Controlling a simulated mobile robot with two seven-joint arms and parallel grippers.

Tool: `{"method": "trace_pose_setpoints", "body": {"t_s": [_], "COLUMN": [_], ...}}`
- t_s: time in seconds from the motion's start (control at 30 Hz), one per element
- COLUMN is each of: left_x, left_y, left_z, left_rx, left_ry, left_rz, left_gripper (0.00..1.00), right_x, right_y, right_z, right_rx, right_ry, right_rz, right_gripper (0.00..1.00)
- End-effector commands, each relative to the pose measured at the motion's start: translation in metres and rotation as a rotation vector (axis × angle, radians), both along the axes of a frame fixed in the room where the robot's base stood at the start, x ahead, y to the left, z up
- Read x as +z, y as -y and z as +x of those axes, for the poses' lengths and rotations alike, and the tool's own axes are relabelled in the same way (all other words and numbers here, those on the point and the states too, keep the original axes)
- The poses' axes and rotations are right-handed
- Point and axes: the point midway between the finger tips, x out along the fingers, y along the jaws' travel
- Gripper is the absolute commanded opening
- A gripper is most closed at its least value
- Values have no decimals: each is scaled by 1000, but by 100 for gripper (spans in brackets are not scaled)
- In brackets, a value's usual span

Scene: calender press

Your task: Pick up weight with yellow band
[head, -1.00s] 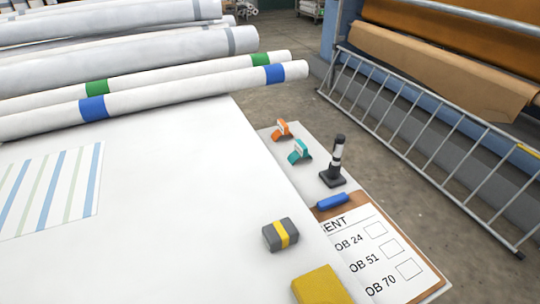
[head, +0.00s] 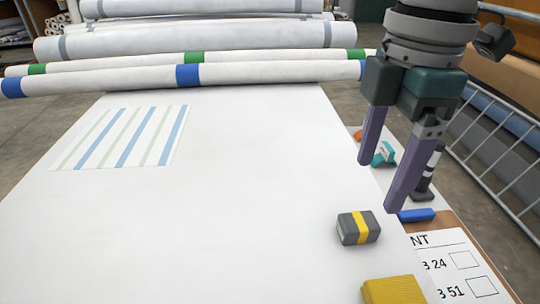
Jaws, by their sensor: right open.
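The weight with the yellow band (head: 347,230) is a small grey block with rounded edges and a yellow stripe around its middle. It rests on the white sheet near the right edge of the table. My right gripper (head: 378,187) comes in from the upper right, with two purple fingers pointing down and spread apart. It is open and empty, above and a little to the right of the weight, not touching it. My left gripper is not in view.
A yellow block (head: 392,291) lies just in front of the weight. A clipboard (head: 462,265), a blue object (head: 416,215), a teal clip (head: 384,153) and a black stand (head: 424,194) are along the right side. White rolls (head: 250,72) lie across the back. The sheet's left side is mostly clear.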

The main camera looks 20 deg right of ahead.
Motion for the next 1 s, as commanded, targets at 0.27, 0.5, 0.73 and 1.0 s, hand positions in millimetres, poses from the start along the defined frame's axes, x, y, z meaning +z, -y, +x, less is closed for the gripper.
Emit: {"method": "trace_pose_setpoints", "body": {"t_s": [0.27, 0.5, 0.73, 1.0], "left_x": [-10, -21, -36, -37], "left_y": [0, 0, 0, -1], "left_z": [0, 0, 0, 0], "left_rx": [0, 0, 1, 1], "left_ry": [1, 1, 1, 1], "left_rz": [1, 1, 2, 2], "left_gripper": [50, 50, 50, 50], "right_x": [-16, -49, -85, -93], "right_y": [11, 10, 7, 8], "right_z": [3, 4, 3, 3], "right_rx": [-3, -4, -4, -3], "right_ry": [-14, -11, -11, -8], "right_rz": [-12, -11, -12, -11], "right_gripper": [82, 82, 82, 82]}}
